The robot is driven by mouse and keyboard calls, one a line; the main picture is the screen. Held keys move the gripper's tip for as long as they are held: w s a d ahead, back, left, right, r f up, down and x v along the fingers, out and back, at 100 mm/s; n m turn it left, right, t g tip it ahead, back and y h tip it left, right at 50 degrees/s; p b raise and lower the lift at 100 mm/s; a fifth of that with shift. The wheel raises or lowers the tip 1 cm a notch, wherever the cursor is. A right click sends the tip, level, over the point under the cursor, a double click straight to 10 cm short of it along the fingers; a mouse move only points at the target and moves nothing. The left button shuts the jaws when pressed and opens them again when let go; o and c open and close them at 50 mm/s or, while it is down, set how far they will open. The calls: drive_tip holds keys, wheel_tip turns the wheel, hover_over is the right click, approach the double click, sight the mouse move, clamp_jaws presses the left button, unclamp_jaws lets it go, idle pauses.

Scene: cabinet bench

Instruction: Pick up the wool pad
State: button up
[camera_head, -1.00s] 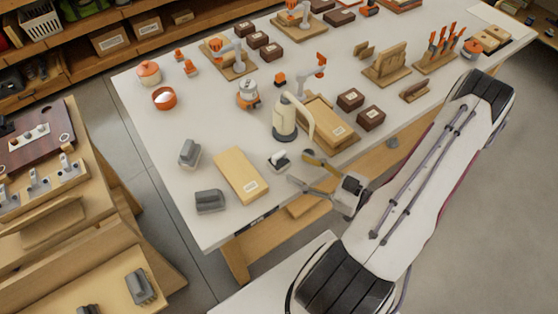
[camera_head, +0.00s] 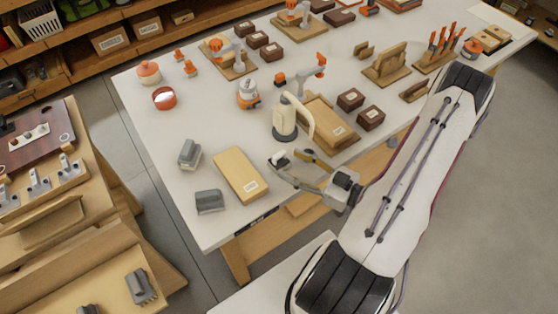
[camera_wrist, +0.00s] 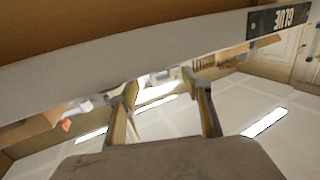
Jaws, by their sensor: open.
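I cannot tell for sure which thing is the wool pad. A small white piece (camera_head: 281,158) with a dark part stands on the white table near its front edge, partly hidden by my fingers. Two grey blocks, one upper (camera_head: 189,154) and one lower (camera_head: 209,202), lie on the table's left part. My gripper (camera_head: 290,160) is open at the front edge, its fingers pointing left beside the white piece. Whether they touch it is unclear. In the wrist view the open fingers (camera_wrist: 160,84) have nothing visible between them.
A tan box (camera_head: 240,174) lies left of my gripper. The table's front edge carries a "GLUE" label (camera_wrist: 278,19). Bare tabletop (camera_head: 200,105) lies at the left.

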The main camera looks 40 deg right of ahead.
sight(282, 158)
drive_tip(key=shift+w, duration=0.15)
drive_tip(key=shift+w+a+r, duration=0.2)
drive_tip(key=shift+w+a, duration=0.15)
drive_tip(key=shift+w, duration=0.3)
drive_tip(key=shift+w+a+r, duration=0.15)
drive_tip(key=shift+w+a, duration=0.2)
drive_tip(key=shift+w, duration=0.3)
drive_tip(key=shift+x, duration=1)
drive_tip(key=c, duration=1.1)
